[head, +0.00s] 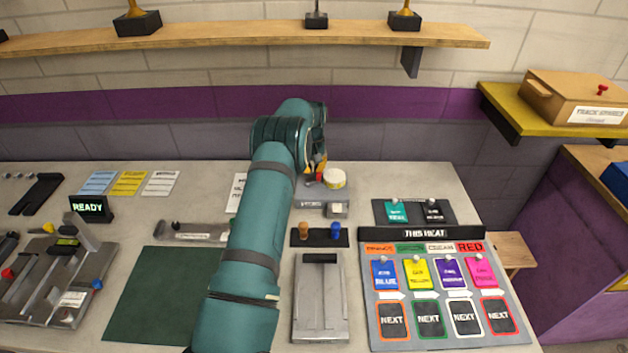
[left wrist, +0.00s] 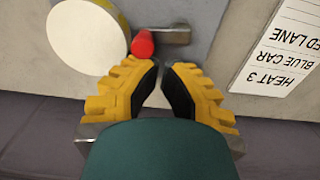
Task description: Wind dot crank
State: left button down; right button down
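A round white disc with a yellow rim (left wrist: 85,38) fills the upper left of the left wrist view. A red knob (left wrist: 143,43) sits by its edge, beside a small grey metal crank arm (left wrist: 176,35). In the head view the white disc (head: 335,179) stands at the back of the table, partly behind my arm. My left gripper (left wrist: 163,72) has yellow fingers with black pads. A gap shows between the fingertips, with nothing in it. The knob lies just beyond the fingertips, slightly left of the gap. In the head view the gripper (head: 316,168) is mostly hidden by its arm.
A printed heat card (left wrist: 285,45) lies right of the crank. In the head view, a tray with an orange and a blue peg (head: 319,237), a grey track piece (head: 320,300) and the heat board (head: 445,295) stand in front. A shelf (head: 230,36) hangs above.

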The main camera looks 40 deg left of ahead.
aim_at(320, 175)
pick_arm(q)
jog(key=shift+f+b, duration=0.4)
jog(key=shift+f, duration=0.25)
jog(key=shift+d, duration=0.15)
jog(key=shift+d, duration=0.4)
jog(key=shift+d, duration=0.1)
dwell(0.4)
jog(key=shift+s+d, duration=0.15)
jog(key=shift+d, duration=0.45)
jog(key=shift+s+d, duration=0.1)
jog(key=shift+d, duration=0.05)
jog(key=shift+s+d+f, duration=0.1)
jog(key=shift+s+d, duration=0.2)
jog(key=shift+d, duration=0.15)
